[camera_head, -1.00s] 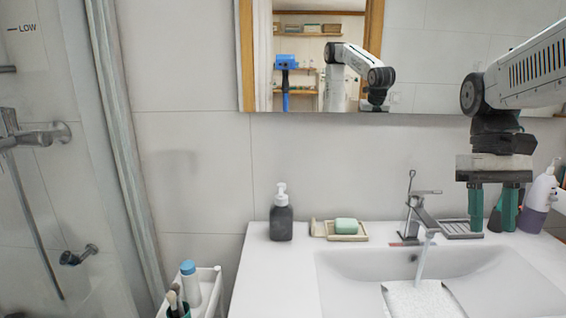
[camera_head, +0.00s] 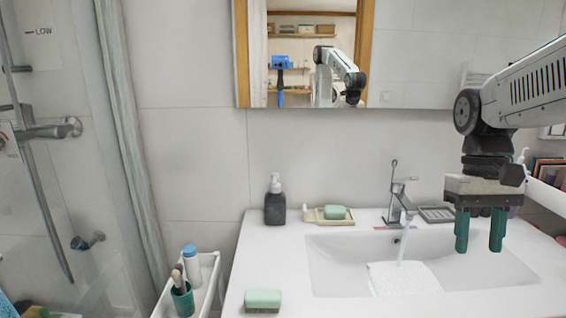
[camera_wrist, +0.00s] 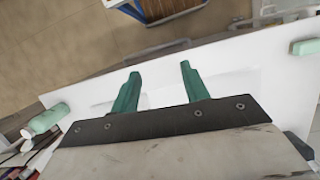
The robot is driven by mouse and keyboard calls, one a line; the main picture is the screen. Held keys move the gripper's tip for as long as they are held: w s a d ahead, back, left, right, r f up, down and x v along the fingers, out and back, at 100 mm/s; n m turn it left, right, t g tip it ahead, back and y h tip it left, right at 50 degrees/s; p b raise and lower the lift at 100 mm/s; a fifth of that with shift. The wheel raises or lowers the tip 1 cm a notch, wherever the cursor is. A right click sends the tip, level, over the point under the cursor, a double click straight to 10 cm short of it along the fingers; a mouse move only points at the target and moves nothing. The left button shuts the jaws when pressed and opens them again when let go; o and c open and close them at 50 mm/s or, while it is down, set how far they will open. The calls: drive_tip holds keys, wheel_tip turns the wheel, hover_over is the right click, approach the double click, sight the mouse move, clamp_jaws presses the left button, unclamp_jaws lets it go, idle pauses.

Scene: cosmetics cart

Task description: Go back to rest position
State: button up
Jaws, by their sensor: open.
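My gripper (camera_head: 480,232) hangs from my arm at the right of the head view, fingers pointing down over the right side of the white sink (camera_head: 325,275). Its two green fingers are apart with nothing between them. In the wrist view the gripper (camera_wrist: 158,82) also shows open and empty above the white counter. Water runs from the faucet (camera_head: 400,205) into the basin.
A dark soap dispenser (camera_head: 275,205) and a soap dish (camera_head: 315,216) with green soap stand behind the basin. Another green soap bar (camera_head: 263,299) lies at the front left. A white cart (camera_head: 208,295) holds a bottle and a cup of brushes. A mirror (camera_head: 420,55) hangs above.

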drive_tip(key=s+a+f+n+t, duration=0.1)
drive_tip(key=s+a+f+t, duration=0.2)
drive_tip(key=s+a, duration=0.5)
drive_tip(key=s+t, duration=0.1)
drive_tip(key=s, duration=0.3)
drive_tip(key=shift+a+f+t, duration=0.15)
drive_tip(key=shift+a+t, duration=0.15)
drive_tip(key=shift+s, duration=0.1)
idle(6.4)
